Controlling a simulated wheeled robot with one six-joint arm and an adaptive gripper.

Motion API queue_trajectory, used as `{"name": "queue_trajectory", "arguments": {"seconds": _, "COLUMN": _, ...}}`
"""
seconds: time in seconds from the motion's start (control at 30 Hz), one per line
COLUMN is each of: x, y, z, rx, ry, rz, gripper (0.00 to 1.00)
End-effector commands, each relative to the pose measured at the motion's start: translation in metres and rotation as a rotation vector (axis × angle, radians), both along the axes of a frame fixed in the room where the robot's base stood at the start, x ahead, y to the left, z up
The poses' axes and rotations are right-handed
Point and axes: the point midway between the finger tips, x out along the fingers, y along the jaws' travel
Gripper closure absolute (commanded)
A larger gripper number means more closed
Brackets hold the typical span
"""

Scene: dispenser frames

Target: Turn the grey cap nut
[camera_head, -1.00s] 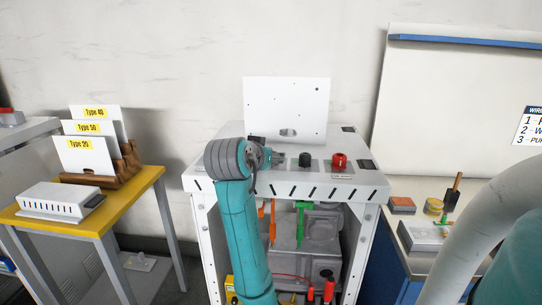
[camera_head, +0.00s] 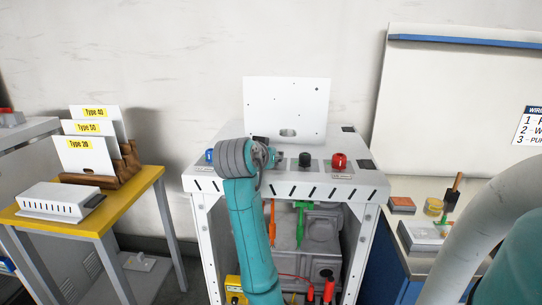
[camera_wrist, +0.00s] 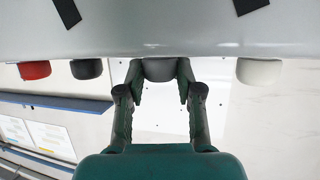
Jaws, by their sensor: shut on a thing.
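The grey cap nut (camera_wrist: 158,69) is at the middle of the wrist view, on the edge of a pale panel surface, between the two fingers of my gripper (camera_wrist: 159,74). The fingertips are on either side of it and closed against it. In the head view my gripper (camera_head: 271,157) is at the top of the white cabinet (camera_head: 230,178), left of the black cap (camera_head: 305,159). There my wrist hides most or all of the grey nut. How far the nut is turned cannot be told.
A red cap (camera_head: 339,161) sits right of the black one; a blue cap (camera_head: 209,155) is at the left. The wrist view shows a white cap (camera_wrist: 258,71) on the other side of the grey nut. An upright white plate (camera_head: 287,105) stands behind.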

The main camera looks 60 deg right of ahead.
Motion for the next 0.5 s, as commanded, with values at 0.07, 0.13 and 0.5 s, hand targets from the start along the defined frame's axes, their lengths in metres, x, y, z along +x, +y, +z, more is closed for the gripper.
{"name": "queue_trajectory", "arguments": {"seconds": 0.07, "x": -0.0005, "y": -0.0001, "z": -0.0001, "rx": 0.0, "ry": 0.001, "rz": 0.009, "gripper": 0.99}}
{"name": "queue_trajectory", "arguments": {"seconds": 0.13, "x": -0.0007, "y": -0.0003, "z": -0.0002, "rx": 0.0, "ry": -0.001, "rz": 0.026, "gripper": 0.99}}
{"name": "queue_trajectory", "arguments": {"seconds": 0.5, "x": -0.0062, "y": -0.0024, "z": -0.0001, "rx": 0.0, "ry": -0.001, "rz": 0.252, "gripper": 0.99}}
